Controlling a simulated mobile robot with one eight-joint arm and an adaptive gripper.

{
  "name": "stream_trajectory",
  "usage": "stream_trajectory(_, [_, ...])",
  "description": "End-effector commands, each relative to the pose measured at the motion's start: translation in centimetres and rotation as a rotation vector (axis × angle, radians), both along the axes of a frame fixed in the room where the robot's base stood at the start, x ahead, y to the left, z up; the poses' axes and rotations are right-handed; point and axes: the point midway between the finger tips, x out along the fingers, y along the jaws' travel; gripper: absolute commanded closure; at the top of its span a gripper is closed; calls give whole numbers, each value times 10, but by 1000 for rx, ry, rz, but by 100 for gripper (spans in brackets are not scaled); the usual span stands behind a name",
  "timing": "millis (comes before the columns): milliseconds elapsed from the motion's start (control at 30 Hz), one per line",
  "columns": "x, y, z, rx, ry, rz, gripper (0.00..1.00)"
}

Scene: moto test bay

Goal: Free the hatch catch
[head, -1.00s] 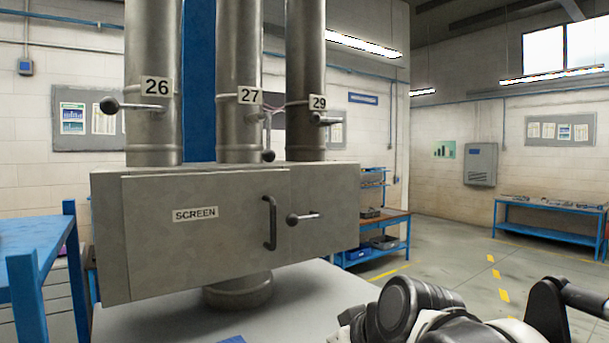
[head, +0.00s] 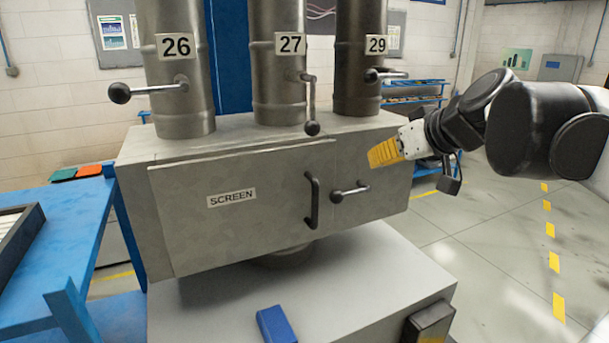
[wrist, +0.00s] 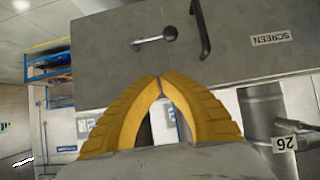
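The hatch (head: 235,205) is a grey metal door marked SCREEN on the front of a box, lying flush with it. A dark bar handle (head: 313,203) is upright near its right edge. The catch (head: 350,192) is a short metal lever with a dark ball, right of the handle; it lies nearly level, ball toward the handle. My gripper (head: 371,156) has yellow fingers and is just above and right of the catch, apart from it. In the wrist view, the fingertips (wrist: 158,77) meet with nothing between them. The catch also shows there, upside down (wrist: 155,38).
Pipes 26 (head: 178,60), 27 (head: 278,55) and 29 (head: 360,60) rise from the box, each with a ball-ended lever. A blue block (head: 276,325) lies on the pale plinth (head: 350,285) below. A blue table (head: 70,225) stands at the left. The floor at the right is open.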

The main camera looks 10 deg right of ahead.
Motion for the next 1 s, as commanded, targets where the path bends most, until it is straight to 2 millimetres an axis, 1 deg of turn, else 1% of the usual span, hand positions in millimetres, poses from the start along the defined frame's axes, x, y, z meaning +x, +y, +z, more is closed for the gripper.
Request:
stream_trajectory(200, [2,1,-2,0,0,0,100])
stream_trajectory(267, [5,2,-4,1,0,1,100])
stream_trajectory(367, [15,5,-10,1,0,2,100])
stream_trajectory(700, [72,24,-48,0,0,2,100])
stream_trajectory(767, [81,27,-55,-1,1,1,100])
stream_trajectory(900, [83,28,-77,0,1,0,100])
stream_trajectory(1000, [85,28,-87,0,1,0,100])
